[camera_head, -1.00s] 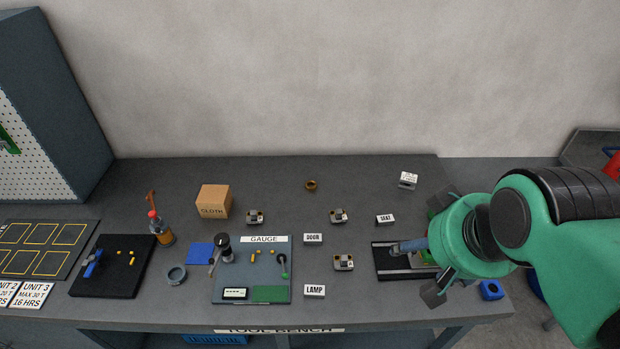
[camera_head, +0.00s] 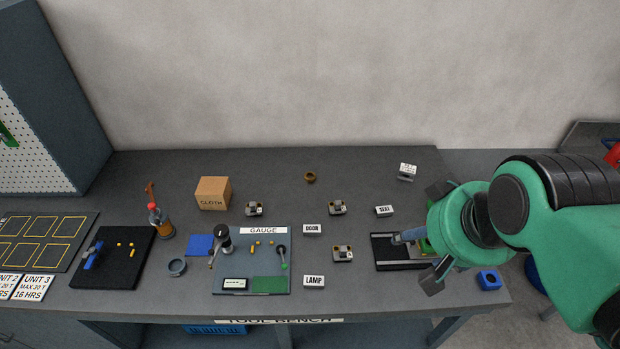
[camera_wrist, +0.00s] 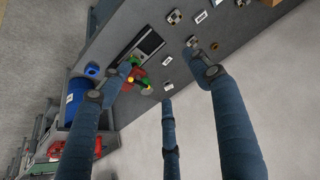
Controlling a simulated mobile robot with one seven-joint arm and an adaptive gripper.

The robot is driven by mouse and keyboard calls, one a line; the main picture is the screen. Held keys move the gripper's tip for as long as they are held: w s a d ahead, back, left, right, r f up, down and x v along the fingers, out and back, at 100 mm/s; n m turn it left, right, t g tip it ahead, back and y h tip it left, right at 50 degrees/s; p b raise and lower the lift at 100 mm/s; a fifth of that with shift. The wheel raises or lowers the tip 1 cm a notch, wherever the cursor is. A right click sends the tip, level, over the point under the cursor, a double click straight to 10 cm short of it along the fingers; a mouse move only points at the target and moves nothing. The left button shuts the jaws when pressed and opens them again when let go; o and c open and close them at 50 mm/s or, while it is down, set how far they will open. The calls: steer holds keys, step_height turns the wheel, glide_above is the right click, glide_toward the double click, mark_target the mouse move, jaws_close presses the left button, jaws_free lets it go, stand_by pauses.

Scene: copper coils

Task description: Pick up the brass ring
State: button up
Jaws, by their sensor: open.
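The brass ring (camera_head: 310,177) is a small brown ring lying alone on the grey bench, toward the back and right of the cardboard box. In the wrist view it appears as a small brown shape (camera_wrist: 214,46) near the tip of the right finger. My gripper (camera_head: 421,238) is at the right end of the bench, well to the right of the ring and apart from it. In the wrist view its three blue fingers (camera_wrist: 168,82) are spread, with nothing held between them.
A black fixture (camera_head: 384,252) lies partly hidden by my gripper. Near the ring are small grey blocks (camera_head: 337,208) and white labels (camera_head: 384,211). The bench around the ring is clear.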

steer(key=w+a+r+g+p, duration=0.1)
steer(key=w+r, duration=0.2)
steer(key=w, duration=0.6)
steer(key=w+a+r+p, duration=0.1)
steer(key=w+a+r, duration=0.15)
steer(key=w, duration=0.65)
steer(key=w+a+f+m+g+p, duration=0.1)
steer(key=w, duration=0.8)
steer(key=w+a+f+m+g, duration=0.1)
steer(key=w+a, duration=0.1)
steer(key=w, duration=0.7)
steer(key=w+a+f+g+p, duration=0.1)
steer(key=w+a+f, duration=0.2)
steer(key=w+f, duration=0.4)
steer(key=w+a+f+p, duration=0.1)
steer(key=w+a+f, duration=0.2)
steer(key=w+f, duration=0.5)
steer(key=w+a+f, duration=0.3)
steer(key=w+f, duration=0.3)
steer(key=f, duration=0.3)
steer(key=w+a+f+m+g+p, duration=0.1)
steer(key=w+a+f, duration=0.2)
steer(key=w+f, duration=0.3)
step_height(320, 180, down, 3)
steer(key=shift+f+g, duration=0.2)
steer(key=shift+g, duration=0.1)
steer(key=shift+w, duration=0.1)
